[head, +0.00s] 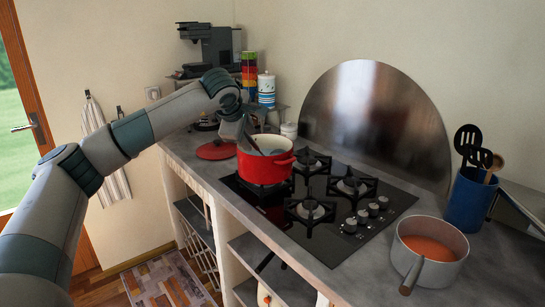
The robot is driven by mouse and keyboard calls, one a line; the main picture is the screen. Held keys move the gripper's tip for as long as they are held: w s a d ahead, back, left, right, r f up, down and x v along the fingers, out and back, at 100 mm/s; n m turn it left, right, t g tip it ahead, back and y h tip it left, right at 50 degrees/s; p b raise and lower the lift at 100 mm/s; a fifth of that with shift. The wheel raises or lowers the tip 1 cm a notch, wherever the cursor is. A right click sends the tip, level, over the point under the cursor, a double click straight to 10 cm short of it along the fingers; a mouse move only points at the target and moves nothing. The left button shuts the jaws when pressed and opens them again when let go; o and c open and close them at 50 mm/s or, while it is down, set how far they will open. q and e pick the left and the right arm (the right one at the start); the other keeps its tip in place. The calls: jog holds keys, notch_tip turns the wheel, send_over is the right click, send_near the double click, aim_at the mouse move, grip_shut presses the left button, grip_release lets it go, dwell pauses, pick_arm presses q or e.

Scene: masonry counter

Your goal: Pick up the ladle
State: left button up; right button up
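A red pot (264,168) stands on the far left burner of the black gas hob. A dark handle, which looks like that of the ladle (252,143), leans up out of the pot towards the upper left. Its lower end is hidden inside the pot. My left gripper (236,130) points down at the pot's back left rim, close to the handle's upper end. Its fingers are small and partly merged with the hand, so I cannot tell whether they are open or touch the handle. My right gripper is not in view.
A red lid (216,150) lies left of the pot. A grey saucepan of orange soup (429,247) stands at the front right. A blue utensil holder (470,200) stands behind it. A coffee machine (211,47) and stacked cups (249,68) are at the back. The other burners are empty.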

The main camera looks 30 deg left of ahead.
pick_arm(q)
grip_shut()
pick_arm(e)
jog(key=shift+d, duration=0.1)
pick_arm(q)
jog(key=shift+r, duration=0.2)
